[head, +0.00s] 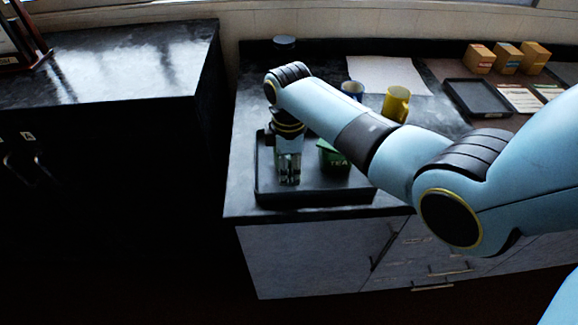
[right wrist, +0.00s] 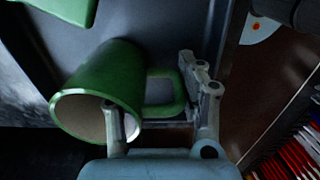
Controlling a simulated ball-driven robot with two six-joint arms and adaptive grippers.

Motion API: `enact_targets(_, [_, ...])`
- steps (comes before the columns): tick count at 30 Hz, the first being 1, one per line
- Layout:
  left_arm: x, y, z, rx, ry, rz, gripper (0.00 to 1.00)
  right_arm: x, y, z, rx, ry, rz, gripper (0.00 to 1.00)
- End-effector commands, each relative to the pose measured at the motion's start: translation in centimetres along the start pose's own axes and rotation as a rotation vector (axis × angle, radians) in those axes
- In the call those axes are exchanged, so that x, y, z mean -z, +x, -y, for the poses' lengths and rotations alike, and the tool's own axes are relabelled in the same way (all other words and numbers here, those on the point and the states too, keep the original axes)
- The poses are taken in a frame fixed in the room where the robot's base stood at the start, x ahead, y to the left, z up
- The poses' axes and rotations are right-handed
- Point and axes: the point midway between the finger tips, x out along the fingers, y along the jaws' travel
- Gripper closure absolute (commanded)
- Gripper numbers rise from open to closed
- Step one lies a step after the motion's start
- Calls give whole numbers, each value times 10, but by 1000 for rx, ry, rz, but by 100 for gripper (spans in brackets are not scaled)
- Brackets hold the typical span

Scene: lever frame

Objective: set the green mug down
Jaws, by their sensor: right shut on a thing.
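The green mug (right wrist: 98,88) lies across the right wrist view, its open mouth toward the lower left and its handle to the right. My right gripper (right wrist: 160,110) is shut on the mug, one finger at the rim and the other beyond the handle. The exact contact is hard to make out. In the head view my right gripper (head: 288,172) points down over the left part of a black tray (head: 315,199). The mug is mostly hidden there, and whether it touches the tray cannot be told. My left gripper is not in view.
A green tea tin (head: 333,158) stands in the tray, right of my gripper. A yellow mug (head: 396,104) and a blue mug (head: 353,90) stand behind my arm. Small boxes (head: 507,57) and another dark tray (head: 477,98) are farther right.

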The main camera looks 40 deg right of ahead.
Motion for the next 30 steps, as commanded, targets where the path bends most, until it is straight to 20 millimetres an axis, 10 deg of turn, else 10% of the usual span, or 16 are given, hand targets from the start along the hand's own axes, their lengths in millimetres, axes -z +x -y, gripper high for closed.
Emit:
enact_targets(6, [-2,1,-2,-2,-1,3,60,0,3,0,0,0,0,100])
enact_targets(7, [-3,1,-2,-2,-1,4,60,0,2,0,1,0,0,58])
enact_targets(12, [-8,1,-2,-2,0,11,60,0,2,0,1,0,0,39])
enact_targets(23, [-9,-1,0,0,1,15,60,0,-7,0,0,0,0,39])
enact_targets(30, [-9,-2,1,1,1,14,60,1,-56,-1,-3,1,-2,39])
